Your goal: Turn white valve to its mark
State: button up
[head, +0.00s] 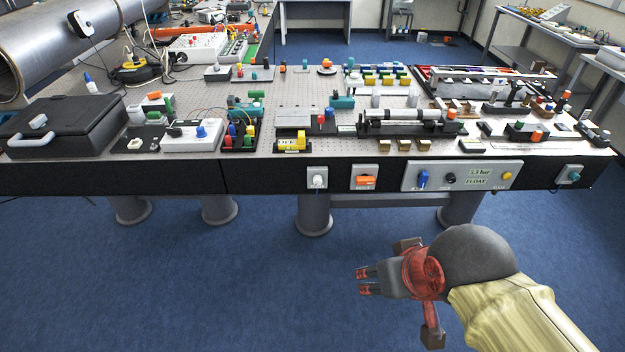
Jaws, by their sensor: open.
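The white valve (317,179) is a small white knob on a light square plate on the table's black front edge, left of the orange-handled plate. It is too small to make out its mark or exact angle. My gripper (363,281) is in the lower right of the head view, below and in front of the table edge. Its fingers point left. It is open and empty, well apart from the valve, with nothing between them and the valve in this picture.
An orange handle (364,180) sits right of the valve. Further right is a grey panel (462,176) with a blue knob, black knob and yellow button, then a teal knob (574,175). Many parts crowd the perforated tabletop (265,105). The blue floor (200,290) in front is clear.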

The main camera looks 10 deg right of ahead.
aim_at(318, 178)
jog(key=l+z, duration=0.4)
jog(key=i+l+z, duration=0.1)
jog(key=z, duration=0.25)
